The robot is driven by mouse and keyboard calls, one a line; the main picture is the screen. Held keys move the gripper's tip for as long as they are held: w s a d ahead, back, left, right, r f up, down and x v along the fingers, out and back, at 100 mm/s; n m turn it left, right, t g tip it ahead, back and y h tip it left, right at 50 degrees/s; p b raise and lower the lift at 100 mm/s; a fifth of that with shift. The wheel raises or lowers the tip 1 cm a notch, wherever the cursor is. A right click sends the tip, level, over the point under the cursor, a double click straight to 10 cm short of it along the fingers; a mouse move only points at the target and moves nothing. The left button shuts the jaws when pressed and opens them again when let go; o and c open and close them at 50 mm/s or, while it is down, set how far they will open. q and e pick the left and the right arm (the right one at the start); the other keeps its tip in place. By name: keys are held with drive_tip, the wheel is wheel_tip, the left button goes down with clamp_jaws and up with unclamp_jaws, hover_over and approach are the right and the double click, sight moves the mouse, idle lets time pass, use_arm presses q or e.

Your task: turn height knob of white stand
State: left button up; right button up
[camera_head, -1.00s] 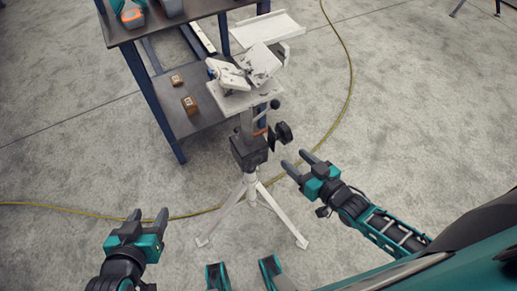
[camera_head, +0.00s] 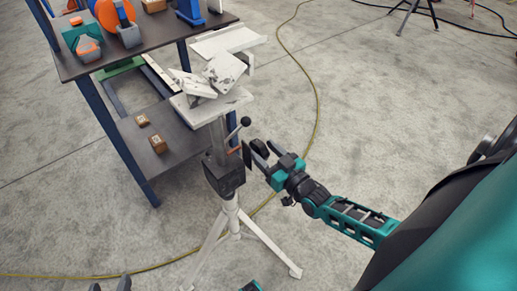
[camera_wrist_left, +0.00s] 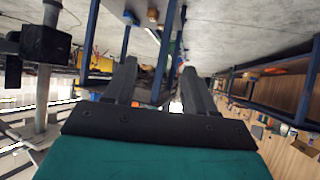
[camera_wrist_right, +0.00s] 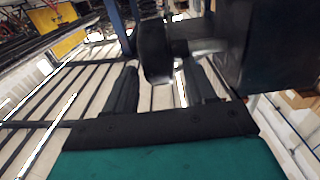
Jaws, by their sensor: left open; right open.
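The white stand (camera_head: 231,214) has a tripod base, a black clamp block (camera_head: 225,178) and a white tilted top (camera_head: 209,104). Its black height knob (camera_head: 259,148) sticks out to the right of the block. My right gripper (camera_head: 262,153) is open at the knob. In the right wrist view the knob (camera_wrist_right: 154,50) appears between the open fingers, its shaft running right to the block; contact cannot be told. A black ball-ended lever (camera_head: 245,121) is above. My left gripper (camera_head: 110,286) is open and empty at the bottom edge. The left wrist view shows the block (camera_wrist_left: 45,45) at left.
A dark workbench (camera_head: 150,45) with blue legs stands behind and left of the stand, holding tools. Two small brown boxes (camera_head: 158,144) lie on its lower shelf. A yellow cable (camera_head: 316,100) runs over the floor.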

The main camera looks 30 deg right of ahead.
sight(259, 147)
drive_tip(key=shift+w+a, duration=0.15)
drive_tip(key=shift+w, duration=1.35)
